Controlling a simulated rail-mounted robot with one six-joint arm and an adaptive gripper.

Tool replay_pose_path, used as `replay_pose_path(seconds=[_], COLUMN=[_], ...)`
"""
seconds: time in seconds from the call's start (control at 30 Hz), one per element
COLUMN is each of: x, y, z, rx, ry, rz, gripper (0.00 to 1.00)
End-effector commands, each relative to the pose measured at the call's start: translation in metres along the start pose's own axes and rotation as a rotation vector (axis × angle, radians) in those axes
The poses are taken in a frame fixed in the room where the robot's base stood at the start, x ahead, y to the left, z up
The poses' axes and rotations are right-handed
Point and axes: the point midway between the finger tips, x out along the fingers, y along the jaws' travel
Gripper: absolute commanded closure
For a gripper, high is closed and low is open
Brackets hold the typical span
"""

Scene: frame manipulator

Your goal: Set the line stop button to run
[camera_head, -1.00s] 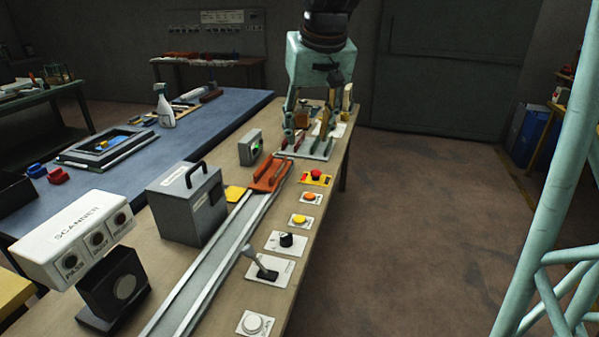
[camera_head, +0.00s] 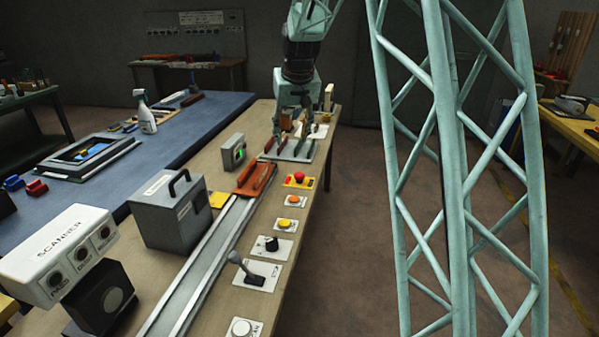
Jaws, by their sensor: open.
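A red mushroom button (camera_head: 299,177) sits on a yellow plate on the right side of the wooden bench; it looks like the line stop button, but its label is too small to read. Whether it is pressed in or raised I cannot tell. My gripper (camera_head: 290,128) is open and points down over the rack of upright items at the far end of the bench, beyond the red button. The fingertips partly blend with the rack items, and nothing is clearly held.
Nearer along the bench edge are an orange button (camera_head: 293,200), a yellow button (camera_head: 285,224), a black knob (camera_head: 271,243), a lever (camera_head: 246,268) and a white button (camera_head: 241,327). A rail with an orange-red carriage (camera_head: 255,180) runs beside them. A grey box (camera_head: 178,212) and scanner (camera_head: 62,255) stand left.

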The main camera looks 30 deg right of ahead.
Motion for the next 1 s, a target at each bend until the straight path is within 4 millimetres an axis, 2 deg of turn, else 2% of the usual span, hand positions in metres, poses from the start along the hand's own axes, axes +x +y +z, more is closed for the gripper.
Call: replay_pose_path(seconds=[0.4, 0.7, 0.83, 1.0], x=[0.088, 0.152, 0.173, 0.189], y=[0.032, 0.056, 0.064, 0.071], z=[-0.048, -0.072, -0.078, -0.083], rx=[0.031, 0.051, 0.058, 0.063], ry=[0.004, 0.007, 0.009, 0.011], rz=[0.012, 0.021, 0.024, 0.026], gripper=[0.59, 0.59, 0.59, 0.59])
